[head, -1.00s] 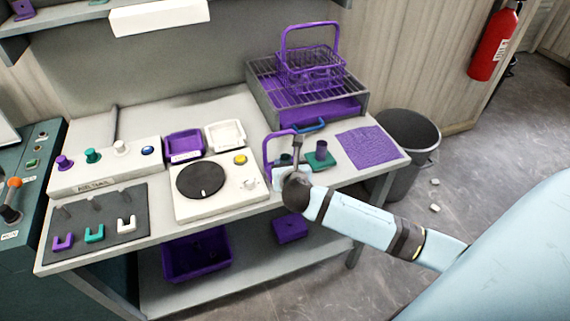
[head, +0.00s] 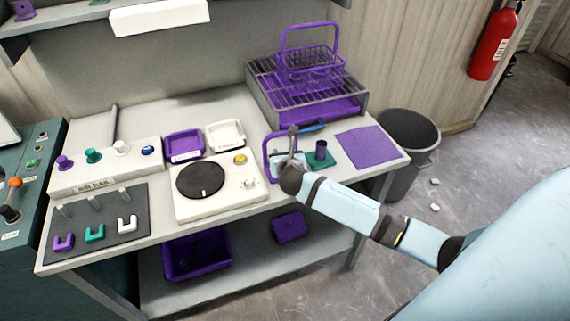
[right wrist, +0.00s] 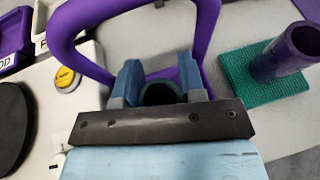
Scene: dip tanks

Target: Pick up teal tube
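The teal tube (right wrist: 160,94) shows in the right wrist view as a dark round opening between the two blue fingers of my right gripper (right wrist: 161,80). A purple arched handle rises around it. The fingers stand apart on either side of the tube. I cannot tell whether they press on it. Most of the tube is hidden by the gripper. In the head view my right gripper (head: 284,163) is at the purple arch (head: 267,150) near the bench's front right, and it covers the tube. My left gripper is not in view.
A purple tube (head: 321,150) stands on a green mat (head: 327,162) just right of the gripper. A white unit with a black disc (head: 200,181) is on the left. A wire rack with a purple basket (head: 307,72) stands behind. A purple mat (head: 366,146) lies flat at the right.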

